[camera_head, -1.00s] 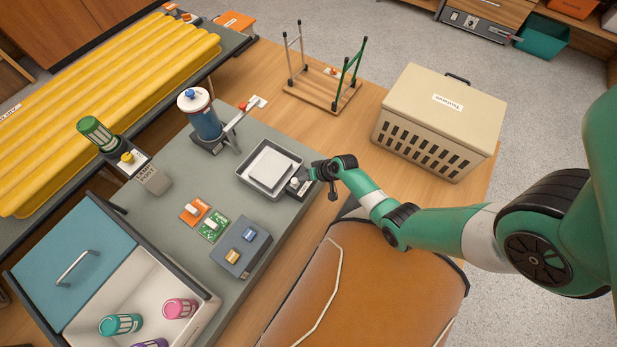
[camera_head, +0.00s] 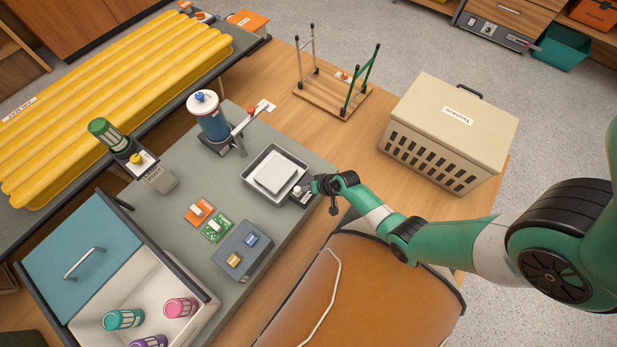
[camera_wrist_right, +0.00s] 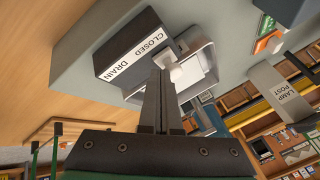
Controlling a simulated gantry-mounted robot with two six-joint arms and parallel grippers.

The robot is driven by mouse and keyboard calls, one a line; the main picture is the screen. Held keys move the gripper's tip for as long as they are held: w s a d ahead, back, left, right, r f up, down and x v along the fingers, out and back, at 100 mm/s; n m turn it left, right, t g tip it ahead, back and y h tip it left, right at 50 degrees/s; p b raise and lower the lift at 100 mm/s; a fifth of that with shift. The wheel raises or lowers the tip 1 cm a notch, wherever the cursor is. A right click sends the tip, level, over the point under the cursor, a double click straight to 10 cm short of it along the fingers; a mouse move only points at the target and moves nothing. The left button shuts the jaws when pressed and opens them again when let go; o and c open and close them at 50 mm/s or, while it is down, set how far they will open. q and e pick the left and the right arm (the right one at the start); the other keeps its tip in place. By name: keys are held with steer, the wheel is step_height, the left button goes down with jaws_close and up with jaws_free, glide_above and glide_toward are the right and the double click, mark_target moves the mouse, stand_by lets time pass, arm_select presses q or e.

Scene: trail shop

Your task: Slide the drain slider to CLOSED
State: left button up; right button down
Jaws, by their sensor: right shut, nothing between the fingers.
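The drain slider (camera_head: 302,198) is a small dark unit with a light knob at the right side of the sink tray (camera_head: 257,163). In the right wrist view its dark label plate (camera_wrist_right: 128,60) reads CLOSED and DRAIN. The pale knob (camera_wrist_right: 188,73) is right beside my fingertips. My right gripper (camera_head: 314,186) is shut and empty at the slider; it also shows in the wrist view (camera_wrist_right: 162,72). I cannot tell whether the fingers touch the knob. The fingers hide part of the slider's track. My left gripper is not in view.
A grey switch box (camera_head: 243,250) and orange (camera_head: 199,212) and green (camera_head: 217,229) switch plates are nearby on the grey counter. A blue canister (camera_head: 212,125) stands behind the tray. A brown padded seat (camera_head: 370,290) lies below my right arm; a beige crate (camera_head: 447,135) stands at right.

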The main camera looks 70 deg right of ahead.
arm_select(q)
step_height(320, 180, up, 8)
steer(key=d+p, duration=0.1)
steer(key=p, duration=0.6)
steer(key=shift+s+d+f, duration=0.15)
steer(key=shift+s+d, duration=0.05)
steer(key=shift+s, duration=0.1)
arm_select(e)
steer(key=s+d+r, duration=0.1)
steer(key=s+r, duration=0.7)
steer(key=r, duration=0.1)
steer(key=shift+s+d, duration=0.3)
